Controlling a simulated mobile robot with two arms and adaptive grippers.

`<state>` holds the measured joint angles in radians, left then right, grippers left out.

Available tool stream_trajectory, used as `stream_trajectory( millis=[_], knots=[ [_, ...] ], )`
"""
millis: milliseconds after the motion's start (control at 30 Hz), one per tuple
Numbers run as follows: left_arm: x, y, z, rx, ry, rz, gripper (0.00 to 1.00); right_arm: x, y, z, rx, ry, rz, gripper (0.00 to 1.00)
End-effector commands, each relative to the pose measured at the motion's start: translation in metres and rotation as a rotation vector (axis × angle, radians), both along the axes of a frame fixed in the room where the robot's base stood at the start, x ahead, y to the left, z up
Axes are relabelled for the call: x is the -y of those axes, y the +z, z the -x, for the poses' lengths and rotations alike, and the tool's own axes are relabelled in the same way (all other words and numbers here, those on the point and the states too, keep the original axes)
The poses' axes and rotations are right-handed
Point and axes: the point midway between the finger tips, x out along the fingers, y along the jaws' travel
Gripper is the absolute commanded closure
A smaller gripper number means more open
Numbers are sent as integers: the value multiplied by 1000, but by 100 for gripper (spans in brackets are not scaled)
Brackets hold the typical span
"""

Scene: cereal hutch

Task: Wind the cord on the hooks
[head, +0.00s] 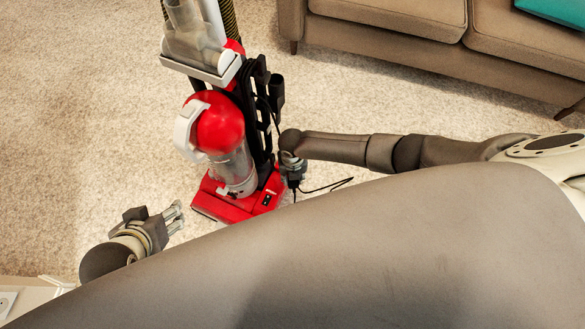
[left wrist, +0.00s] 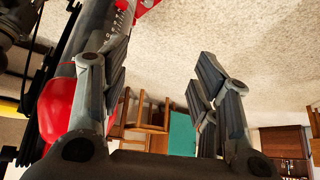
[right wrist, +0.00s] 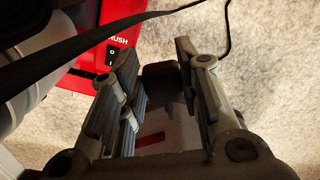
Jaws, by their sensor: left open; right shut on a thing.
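The red upright vacuum (head: 215,125) stands on the carpet, with its black cord (head: 330,186) at its right side. Dark loops and hook-like parts (head: 262,80) run along the vacuum's black back; I cannot tell each hook apart. My right gripper (head: 293,172) is beside the vacuum's lower right, shut on a dark plug-like cord end (right wrist: 160,82). A stretch of cord crosses the right wrist view at upper left, and a thin one curves at upper right. My left gripper (head: 177,216) is open and empty, left of the vacuum's red base; its spread fingers show in the left wrist view (left wrist: 165,85).
A brown sofa (head: 390,35) with a teal cushion (head: 555,10) stands at the back right. Carpet (head: 100,110) is clear left of the vacuum. A pale furniture edge (head: 30,292) is at the lower left. My own body hides the lower right.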

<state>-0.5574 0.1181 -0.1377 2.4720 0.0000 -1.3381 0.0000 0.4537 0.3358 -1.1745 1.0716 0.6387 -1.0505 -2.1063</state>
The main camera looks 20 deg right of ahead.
Motion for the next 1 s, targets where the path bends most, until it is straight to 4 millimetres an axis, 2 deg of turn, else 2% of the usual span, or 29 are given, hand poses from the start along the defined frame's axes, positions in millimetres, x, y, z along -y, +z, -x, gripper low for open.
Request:
stream_trajectory(
  millis=[33, 267, 700, 1000],
  knots=[
    [-3, 5, 9, -43, 4, -10, 44, 0, 11, -1, 1, 0, -1, 93],
    [-16, 5, 54, -248, 21, -51, 44, 0, 32, -1, 1, 0, -1, 93],
    [-13, -73, 39, -298, 14, -55, 44, 0, 61, -1, 0, 0, 0, 93],
    [-12, -127, 44, -325, 9, -57, 44, 0, 77, -1, 0, 0, 0, 93]
  ],
)
